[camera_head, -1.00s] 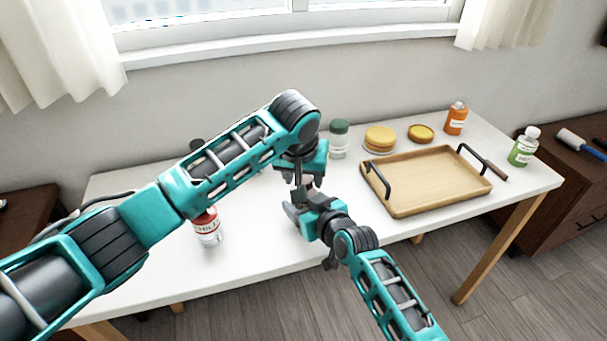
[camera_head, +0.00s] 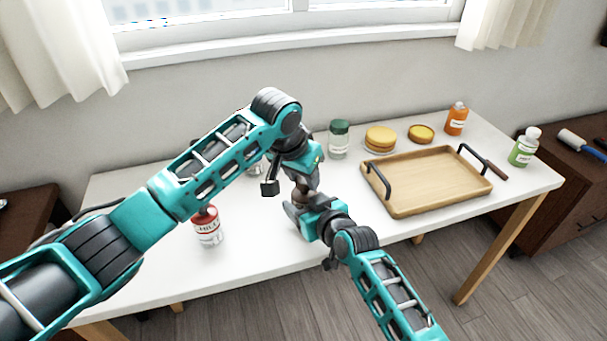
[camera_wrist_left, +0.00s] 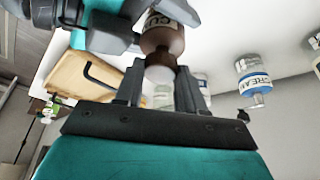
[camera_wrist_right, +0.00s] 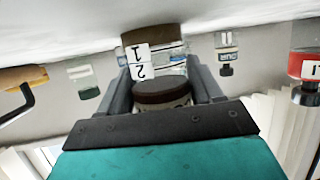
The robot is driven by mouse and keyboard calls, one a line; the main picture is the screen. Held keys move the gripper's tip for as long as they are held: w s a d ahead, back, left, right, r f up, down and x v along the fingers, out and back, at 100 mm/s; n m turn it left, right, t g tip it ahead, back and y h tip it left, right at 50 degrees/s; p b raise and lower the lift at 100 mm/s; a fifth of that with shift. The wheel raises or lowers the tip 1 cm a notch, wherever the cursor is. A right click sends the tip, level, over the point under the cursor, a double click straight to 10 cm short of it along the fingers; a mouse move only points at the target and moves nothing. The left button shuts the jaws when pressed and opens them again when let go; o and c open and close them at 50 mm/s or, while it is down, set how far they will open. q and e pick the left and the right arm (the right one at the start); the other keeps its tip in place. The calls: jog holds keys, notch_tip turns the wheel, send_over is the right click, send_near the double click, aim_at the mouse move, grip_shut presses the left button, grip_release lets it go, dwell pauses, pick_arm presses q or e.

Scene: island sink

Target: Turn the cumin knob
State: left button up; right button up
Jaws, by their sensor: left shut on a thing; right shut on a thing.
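My right gripper (camera_head: 303,211) is shut on the bottle from the front right. In the right wrist view, a dark brown round part and a clear section (camera_wrist_right: 160,94) sit between the fingers. A tag with "1" and "2" (camera_wrist_right: 139,61) shows just beyond.
A red chilli bottle (camera_head: 207,226) stands at the left. A green-lidded jar (camera_head: 339,139), yellow round items (camera_head: 380,139) and a wooden tray (camera_head: 405,208) lie to the right. Orange (camera_head: 456,119) and green (camera_head: 523,148) bottles stand far right.

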pick_arm(q)
jog(key=shift+m, duration=0.7)
jog(key=o, duration=1.1)
